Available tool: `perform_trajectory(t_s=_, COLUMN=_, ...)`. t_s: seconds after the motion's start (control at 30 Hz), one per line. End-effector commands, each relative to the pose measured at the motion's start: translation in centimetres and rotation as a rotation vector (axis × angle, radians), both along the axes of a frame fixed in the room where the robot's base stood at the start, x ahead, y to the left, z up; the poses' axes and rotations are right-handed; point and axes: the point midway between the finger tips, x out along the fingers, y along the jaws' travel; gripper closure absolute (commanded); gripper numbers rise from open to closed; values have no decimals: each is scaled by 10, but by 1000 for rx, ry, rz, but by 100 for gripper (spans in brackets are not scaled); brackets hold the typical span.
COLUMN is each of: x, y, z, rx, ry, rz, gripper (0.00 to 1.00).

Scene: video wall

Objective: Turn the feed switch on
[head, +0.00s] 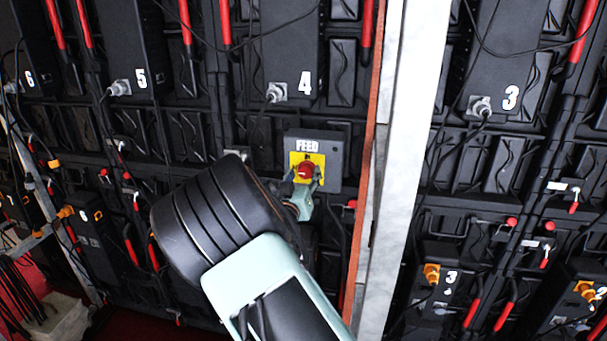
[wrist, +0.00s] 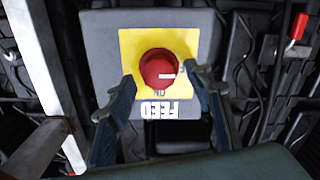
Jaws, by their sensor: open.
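The feed switch is a grey box (head: 328,146) labelled FEED on the black panel wall, with a yellow plate (head: 317,160) and a round red knob (head: 306,171). In the wrist view the knob (wrist: 158,68) shows upside down with its label, and a white mark on it points to the right. The letters ON show at the plate's edge beside FEED. My gripper (wrist: 158,82) is open, with one finger on each side of the knob's near part. I cannot tell whether the fingers touch it. In the head view my arm hides part of the gripper.
A pale upright post (head: 412,150) stands right of the switch. Black boxes numbered 4 (head: 290,50), 5 (head: 130,45) and 3 (head: 503,60) hang on the wall with loose cables. A red-handled lever (wrist: 298,28) shows near the switch in the wrist view.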

Motion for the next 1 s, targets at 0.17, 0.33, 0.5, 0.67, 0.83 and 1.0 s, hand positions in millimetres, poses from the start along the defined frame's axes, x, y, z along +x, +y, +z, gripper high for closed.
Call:
perform_trajectory(t_s=0.17, x=4, y=-1, z=-1, rx=-1, ry=1, rz=0, gripper=52)
perform_trajectory(t_s=0.33, x=3, y=-1, z=-1, rx=0, ry=1, rz=0, gripper=55)
perform_trajectory(t_s=0.5, x=3, y=-1, z=-1, rx=0, ry=1, rz=0, gripper=73)
perform_trajectory(t_s=0.67, x=3, y=-1, z=0, rx=0, ry=1, rz=0, gripper=91)
perform_trajectory(t_s=0.83, x=3, y=-1, z=-1, rx=4, ry=0, rz=0, gripper=94)
perform_trajectory(t_s=1.0, x=3, y=-2, z=-2, rx=40, ry=-8, rz=-2, gripper=94)
